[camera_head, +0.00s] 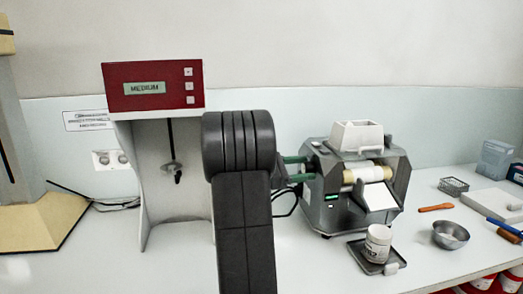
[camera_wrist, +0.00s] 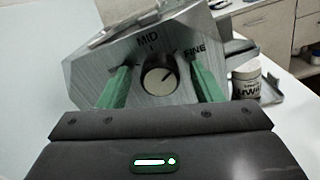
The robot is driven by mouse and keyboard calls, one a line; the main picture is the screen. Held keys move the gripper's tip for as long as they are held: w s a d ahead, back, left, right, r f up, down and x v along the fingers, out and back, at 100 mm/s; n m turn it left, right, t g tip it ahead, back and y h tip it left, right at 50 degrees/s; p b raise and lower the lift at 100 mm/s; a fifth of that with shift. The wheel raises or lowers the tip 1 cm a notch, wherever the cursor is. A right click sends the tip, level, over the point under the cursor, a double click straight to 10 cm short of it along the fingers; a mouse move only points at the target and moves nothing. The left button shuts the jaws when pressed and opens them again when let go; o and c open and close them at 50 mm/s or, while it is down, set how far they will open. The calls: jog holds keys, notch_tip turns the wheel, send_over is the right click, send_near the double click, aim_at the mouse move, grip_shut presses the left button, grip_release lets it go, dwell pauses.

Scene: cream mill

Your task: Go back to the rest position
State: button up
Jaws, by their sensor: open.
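The mill (camera_head: 322,205) is a grey machine with a white hopper (camera_head: 357,136) and pale rollers. Its side panel in the wrist view carries a round black-and-white knob (camera_wrist: 158,75), with labels MID above and FINE to the right. The knob's mark points up and right, toward FINE. My gripper (camera_head: 298,169) is at the mill's left side, its green fingers apart. In the wrist view my gripper (camera_wrist: 163,85) has one finger on each side of the knob, with visible gaps. The knob is hidden in the head view.
A mixer-like stand with a red MEDIUM display (camera_head: 153,86) is left of my arm. A white jar (camera_head: 378,243) stands on a dark tray (camera_head: 361,257) before the mill. A metal bowl (camera_head: 450,240), orange spatula (camera_head: 436,208) and wire basket (camera_head: 453,186) lie to the right.

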jog(key=n+p, duration=0.6)
jog(key=shift+r+n, duration=0.2)
jog(key=shift+n, duration=0.1)
jog(key=n+p, duration=0.3)
jog(key=n, duration=0.1)
jog(key=shift+w+f+n, duration=0.1)
jog(key=shift+n, duration=0.3)
jog(key=shift+f+n+p, duration=0.15)
jog(key=shift+n+p, duration=0.3)
jog(key=shift+n, duration=0.35)
jog(key=shift+a, duration=0.1)
